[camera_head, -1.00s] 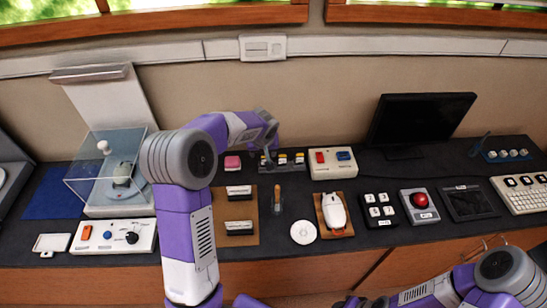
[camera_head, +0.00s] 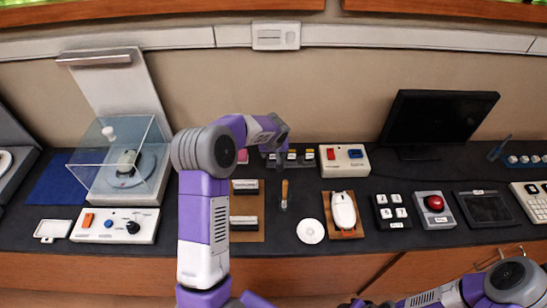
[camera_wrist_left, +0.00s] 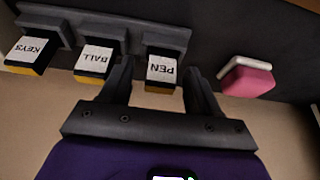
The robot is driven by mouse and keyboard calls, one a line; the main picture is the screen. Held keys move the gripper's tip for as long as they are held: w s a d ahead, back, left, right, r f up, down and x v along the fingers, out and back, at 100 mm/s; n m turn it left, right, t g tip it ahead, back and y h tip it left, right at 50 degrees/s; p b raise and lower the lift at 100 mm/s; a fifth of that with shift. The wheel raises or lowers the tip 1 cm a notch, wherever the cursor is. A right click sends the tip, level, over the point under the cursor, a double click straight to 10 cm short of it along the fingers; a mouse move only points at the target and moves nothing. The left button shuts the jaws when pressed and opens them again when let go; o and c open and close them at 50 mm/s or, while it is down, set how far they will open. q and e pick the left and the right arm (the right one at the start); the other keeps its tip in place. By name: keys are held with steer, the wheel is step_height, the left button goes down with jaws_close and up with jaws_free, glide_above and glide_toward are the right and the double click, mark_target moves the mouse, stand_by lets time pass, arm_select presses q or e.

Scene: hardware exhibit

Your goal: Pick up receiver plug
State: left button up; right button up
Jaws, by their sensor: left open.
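Several labelled plugs stand along a dark rack (camera_wrist_left: 60,22) in the left wrist view. The one marked PEN (camera_wrist_left: 161,72) has a white label and a yellow edge. BALL (camera_wrist_left: 94,62) and KEYS (camera_wrist_left: 31,53) stand to its left. None is named receiver. My left gripper (camera_wrist_left: 159,70) is open, with a finger on either side of the PEN plug in that view; I cannot tell whether they touch it. In the head view, my left gripper (camera_head: 280,143) is over the rack's left part, its fingertips mostly hidden. My right gripper is barely visible at the bottom edge.
A pink block (camera_wrist_left: 247,80) lies beside the rack. A box with red and blue buttons (camera_head: 344,160) stands right of the rack. A wooden-handled tool (camera_head: 284,194), a white disc (camera_head: 311,231) and a mouse (camera_head: 343,210) lie in front. A clear-covered turntable (camera_head: 130,165) is at left.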

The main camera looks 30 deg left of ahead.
arm_select(q)
steer(key=c, duration=1)
